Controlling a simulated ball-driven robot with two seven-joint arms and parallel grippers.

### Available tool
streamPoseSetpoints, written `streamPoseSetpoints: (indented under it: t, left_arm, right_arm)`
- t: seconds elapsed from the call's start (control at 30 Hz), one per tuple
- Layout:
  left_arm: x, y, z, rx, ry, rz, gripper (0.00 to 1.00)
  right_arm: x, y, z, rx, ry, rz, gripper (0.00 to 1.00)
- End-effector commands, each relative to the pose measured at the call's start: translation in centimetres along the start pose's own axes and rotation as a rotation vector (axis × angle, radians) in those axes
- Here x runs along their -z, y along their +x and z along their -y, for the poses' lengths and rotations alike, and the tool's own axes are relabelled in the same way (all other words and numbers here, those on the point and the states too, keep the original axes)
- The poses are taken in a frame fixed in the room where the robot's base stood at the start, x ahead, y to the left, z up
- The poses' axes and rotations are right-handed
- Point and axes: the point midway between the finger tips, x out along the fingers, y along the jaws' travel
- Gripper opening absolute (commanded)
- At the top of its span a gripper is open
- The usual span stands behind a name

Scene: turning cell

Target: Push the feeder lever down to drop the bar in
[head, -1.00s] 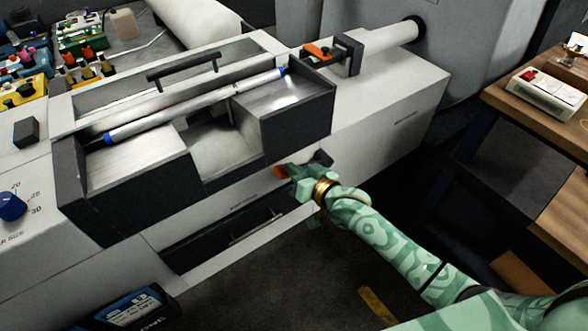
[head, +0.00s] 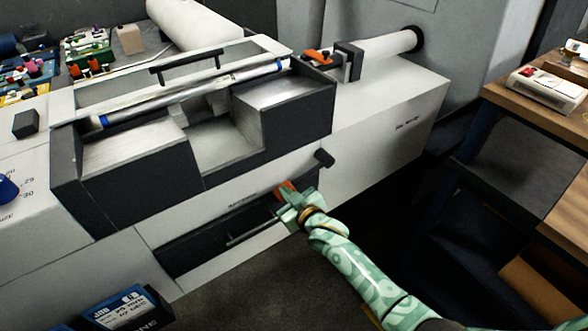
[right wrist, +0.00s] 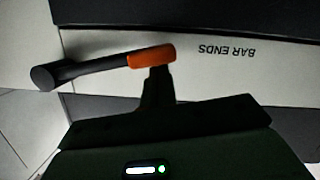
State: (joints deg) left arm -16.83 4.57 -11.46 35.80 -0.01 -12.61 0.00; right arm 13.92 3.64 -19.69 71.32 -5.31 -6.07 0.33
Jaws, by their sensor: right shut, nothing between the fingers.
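The feeder lever is a black arm with an orange grip (head: 287,187) on the front of the feeder. It runs from a dark pivot (head: 323,158) down and left to the grip. In the right wrist view the lever (right wrist: 95,67) lies nearly level. My right gripper (head: 288,198) is shut and empty, at the orange grip; its dark fingers overlap the grip's lower edge in the wrist view, and contact is hard to tell. The silver bar (head: 190,93) with blue ends lies along the back of the feeder's top, by the framed cover. My left gripper is not in view.
The dark feeder body (head: 298,110) stands above the lever. Below is a dark recess with a thin handle (head: 255,227), near "BAR ENDS" lettering (right wrist: 226,50).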

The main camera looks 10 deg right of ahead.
Motion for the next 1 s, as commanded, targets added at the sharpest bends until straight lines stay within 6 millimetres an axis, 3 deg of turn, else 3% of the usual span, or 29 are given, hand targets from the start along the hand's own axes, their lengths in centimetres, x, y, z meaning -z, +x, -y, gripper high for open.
streamPoseSetpoints:
  t: [0.1,0.4,0.87,1.0]
  left_arm:
    - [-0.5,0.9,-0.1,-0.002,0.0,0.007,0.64]
    - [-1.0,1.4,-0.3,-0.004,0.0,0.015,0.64]
    - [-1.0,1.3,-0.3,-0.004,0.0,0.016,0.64]
    - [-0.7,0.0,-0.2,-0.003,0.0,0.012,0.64]
  right_arm:
    - [-1.3,0.2,0.3,-0.012,-0.048,0.005,0.0]
    - [-1.9,0.4,0.2,-0.027,-0.108,0.003,0.0]
    - [-1.8,0.4,0.1,-0.028,-0.111,0.004,0.0]
    - [-0.6,0.1,-0.3,-0.029,-0.111,0.002,0.0]
